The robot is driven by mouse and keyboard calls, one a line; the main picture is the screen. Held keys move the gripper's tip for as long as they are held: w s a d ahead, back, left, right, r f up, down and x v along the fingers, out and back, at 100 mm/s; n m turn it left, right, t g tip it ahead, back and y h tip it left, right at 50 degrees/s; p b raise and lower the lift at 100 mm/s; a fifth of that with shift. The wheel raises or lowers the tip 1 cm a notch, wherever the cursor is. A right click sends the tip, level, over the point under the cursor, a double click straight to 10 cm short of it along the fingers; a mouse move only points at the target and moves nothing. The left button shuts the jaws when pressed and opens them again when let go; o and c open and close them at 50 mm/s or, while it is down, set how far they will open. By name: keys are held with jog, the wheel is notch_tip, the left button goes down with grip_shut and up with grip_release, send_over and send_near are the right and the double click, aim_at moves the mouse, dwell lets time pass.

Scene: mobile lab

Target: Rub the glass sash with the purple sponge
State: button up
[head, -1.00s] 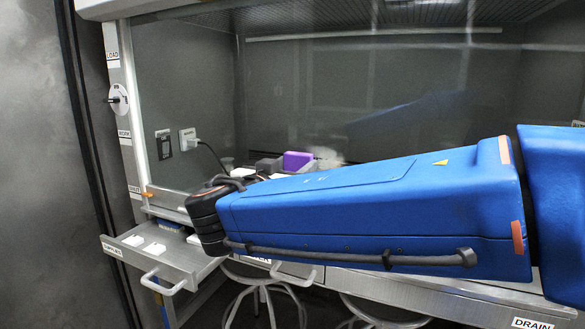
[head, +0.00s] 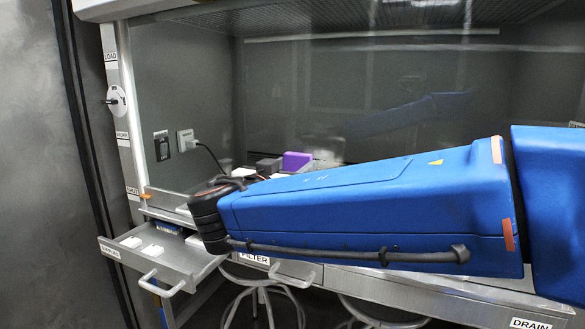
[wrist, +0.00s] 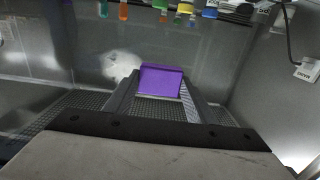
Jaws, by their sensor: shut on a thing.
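The purple sponge (head: 297,160) is held at the end of my arm in the head view. It also shows in the wrist view (wrist: 161,79), clamped between the two grey fingers of my gripper (wrist: 160,88). The glass sash (head: 330,85) is the large dark pane across the cabinet front, with a faint blue reflection of my arm in it. A whitish smudge (head: 327,157) shows just right of the sponge; in the wrist view it lies left of the sponge (wrist: 120,65). I cannot tell whether the sponge touches the glass. My blue arm hides the lower sash.
An open drawer (head: 160,262) with small white items juts out at lower left. Stools (head: 255,285) stand under the bench. A wall outlet with a plug and cord (head: 187,140) is at left. Several coloured tubes (wrist: 160,8) show at the top of the wrist view.

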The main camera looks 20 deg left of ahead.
jog(key=shift+w, duration=0.55)
jog(key=shift+d, duration=0.1)
jog(key=d, duration=1)
jog(key=shift+s+d, duration=0.3)
jog(key=shift+s, duration=0.05)
dwell(0.9)
jog(key=shift+a, duration=0.1)
